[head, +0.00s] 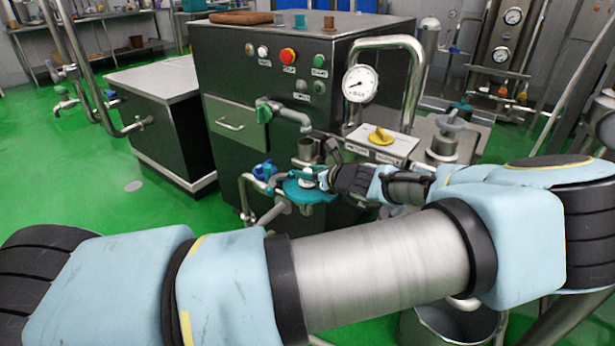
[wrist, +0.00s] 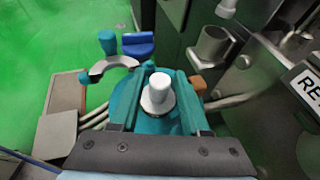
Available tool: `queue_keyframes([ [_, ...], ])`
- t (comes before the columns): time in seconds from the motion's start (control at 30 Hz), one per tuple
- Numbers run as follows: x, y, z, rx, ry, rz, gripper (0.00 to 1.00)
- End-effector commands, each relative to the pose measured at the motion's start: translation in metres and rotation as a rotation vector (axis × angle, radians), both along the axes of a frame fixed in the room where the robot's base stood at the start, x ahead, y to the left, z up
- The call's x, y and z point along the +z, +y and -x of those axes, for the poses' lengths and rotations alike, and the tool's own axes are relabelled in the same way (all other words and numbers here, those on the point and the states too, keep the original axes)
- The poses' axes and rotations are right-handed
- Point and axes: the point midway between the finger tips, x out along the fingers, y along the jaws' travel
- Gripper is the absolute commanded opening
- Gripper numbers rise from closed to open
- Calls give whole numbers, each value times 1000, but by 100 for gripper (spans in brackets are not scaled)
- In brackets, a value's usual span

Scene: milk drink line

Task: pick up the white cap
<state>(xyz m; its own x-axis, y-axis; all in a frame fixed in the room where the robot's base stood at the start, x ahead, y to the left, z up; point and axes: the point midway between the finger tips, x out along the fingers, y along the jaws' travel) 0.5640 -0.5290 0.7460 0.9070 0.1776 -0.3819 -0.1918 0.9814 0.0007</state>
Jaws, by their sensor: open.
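The white cap (wrist: 158,90) has a narrow round top and a wider flange, and stands upright on a round teal plate (wrist: 120,100). In the wrist view the two teal fingers of my gripper (wrist: 165,70) are open, one on each side of the cap. A gap shows on both sides, and the cap is not gripped. In the head view my gripper (head: 322,178) is over the teal plate (head: 308,194) at the front of the dark machine, and the cap is small and partly hidden there.
A grey cup-shaped holder (wrist: 211,45) and a white-tipped nozzle (wrist: 227,7) are just beyond the plate. A blue valve handle (wrist: 138,45) is at its far left. The dark machine (head: 270,90) with a gauge (head: 360,83) stands behind. Green floor (head: 130,225) is open to the left.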

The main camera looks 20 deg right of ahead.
Motion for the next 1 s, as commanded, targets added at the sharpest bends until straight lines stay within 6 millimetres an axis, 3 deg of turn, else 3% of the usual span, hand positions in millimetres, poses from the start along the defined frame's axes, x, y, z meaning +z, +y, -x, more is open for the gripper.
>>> queue_keyframes([
  [0.3, -3, 1, -7, -1, 1, 1, 46],
  [0.7, -3, 1, -7, -1, 1, 1, 2],
  [1.0, -3, 1, -7, 0, 1, 1, 0],
])
